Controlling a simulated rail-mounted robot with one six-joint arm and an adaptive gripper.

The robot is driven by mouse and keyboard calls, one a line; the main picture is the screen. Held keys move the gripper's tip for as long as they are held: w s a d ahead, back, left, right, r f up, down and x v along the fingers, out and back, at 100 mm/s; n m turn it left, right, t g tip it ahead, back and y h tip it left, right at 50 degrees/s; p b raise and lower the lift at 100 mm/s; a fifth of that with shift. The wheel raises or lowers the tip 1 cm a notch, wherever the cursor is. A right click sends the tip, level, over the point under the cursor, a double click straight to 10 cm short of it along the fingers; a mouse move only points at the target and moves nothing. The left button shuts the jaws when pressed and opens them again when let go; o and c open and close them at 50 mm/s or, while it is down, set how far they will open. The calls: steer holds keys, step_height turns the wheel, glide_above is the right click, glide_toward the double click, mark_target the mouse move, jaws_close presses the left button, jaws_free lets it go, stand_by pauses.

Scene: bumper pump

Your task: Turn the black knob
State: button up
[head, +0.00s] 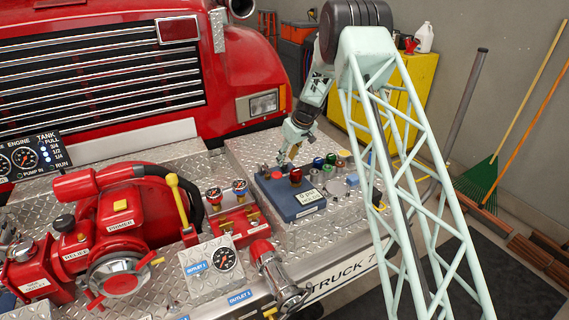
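A dark, round knob (65,222) sits on top of the red part labelled RELIEF, at the left of the pump. Another small dark spot (264,169) shows on the blue control box (300,207); it is too small to tell whether it is a knob. My gripper (293,153) points down over the back of the blue box, close to its red button (277,173) and dark red light (295,175). Its fingers are too small to tell open from shut, and I see nothing held in it. My arm hides part of the right side.
The red pump (125,215) with a yellow-handled lever (180,205) fills the left of the diamond-plate bumper. Gauges (224,259) stand between pump and blue box. Several coloured caps (330,159) lie right of my gripper. A yellow cabinet (420,80) stands behind.

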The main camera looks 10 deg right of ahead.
mark_target(284, 164)
steer(key=shift+x, duration=1.85)
steer(key=shift+c, duration=0.2)
steer(key=c, duration=0.8)
